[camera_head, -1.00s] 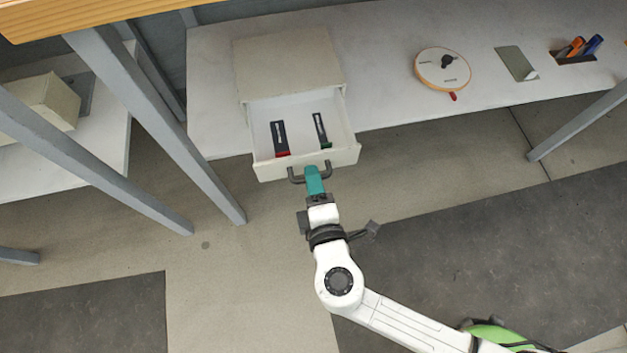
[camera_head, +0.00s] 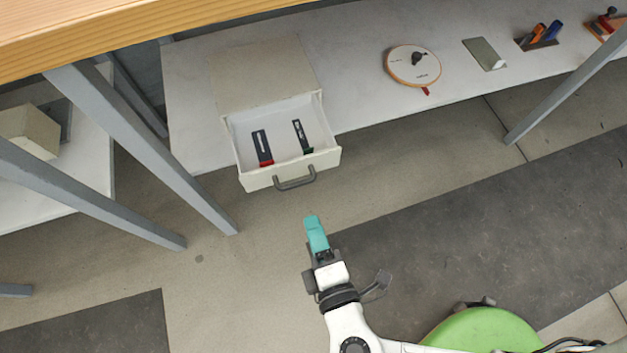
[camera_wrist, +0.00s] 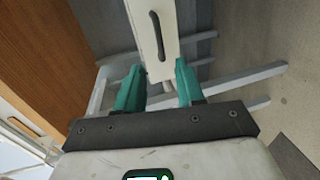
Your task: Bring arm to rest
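My gripper (camera_head: 315,232) has teal fingers and hangs in free air in front of the drawer, clear of its handle. In the wrist view the two fingers of my gripper (camera_wrist: 157,88) stand apart with nothing between them. The white drawer (camera_head: 260,182) is pulled out of its cabinet (camera_head: 265,70). Its grey handle (camera_head: 295,181) shows whole and bare in the head view, and the handle (camera_wrist: 157,36) also shows beyond the fingers in the wrist view.
Two dark items, one red-tipped (camera_head: 262,147) and one green-tipped (camera_head: 301,136), lie in the drawer. A round dial device (camera_head: 412,66), a greenish plate (camera_head: 484,54) and a tool holder (camera_head: 537,44) are on the white bench (camera_head: 350,50). Grey legs (camera_head: 150,155) stand left.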

